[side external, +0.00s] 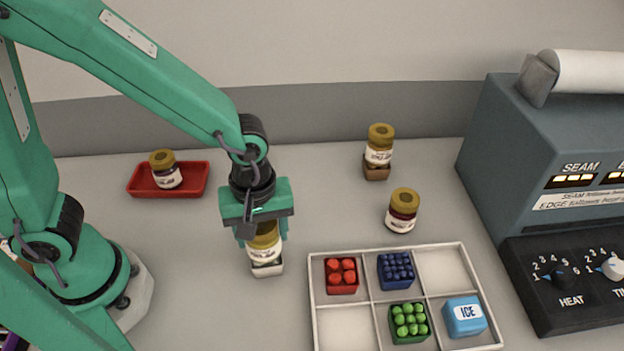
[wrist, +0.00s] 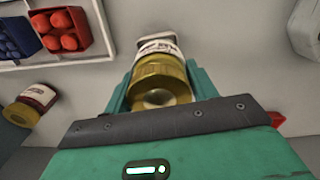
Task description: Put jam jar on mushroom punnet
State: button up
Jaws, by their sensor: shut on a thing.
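My gripper (side external: 264,232) is shut on a jar (side external: 264,246) with a gold lid and a white label; the jar also shows between the fingers in the wrist view (wrist: 158,85). A dark red jar with a gold lid (side external: 402,211) stands alone on the table, right of my gripper. Another gold-lidded jar (side external: 380,146) stands on a small brown box (side external: 376,172) farther back. The fingers partly hide the held jar.
A white divided tray (side external: 312,300) at the front holds red (side external: 341,275), blue (side external: 396,269) and green (side external: 410,322) punnets and a blue ICE block (side external: 464,317). A red tray (side external: 140,190) at left holds a dark jar (side external: 165,170). A sealing machine (side external: 520,190) stands at right.

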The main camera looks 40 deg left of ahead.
jog(key=shift+f, duration=0.2)
jog(key=o, duration=1.2)
jog(key=shift+o, duration=0.2)
jog(key=shift+r, duration=0.1)
notch_tip(320, 180, up, 12)
jog(key=shift+r, duration=0.1)
dwell(0.4)
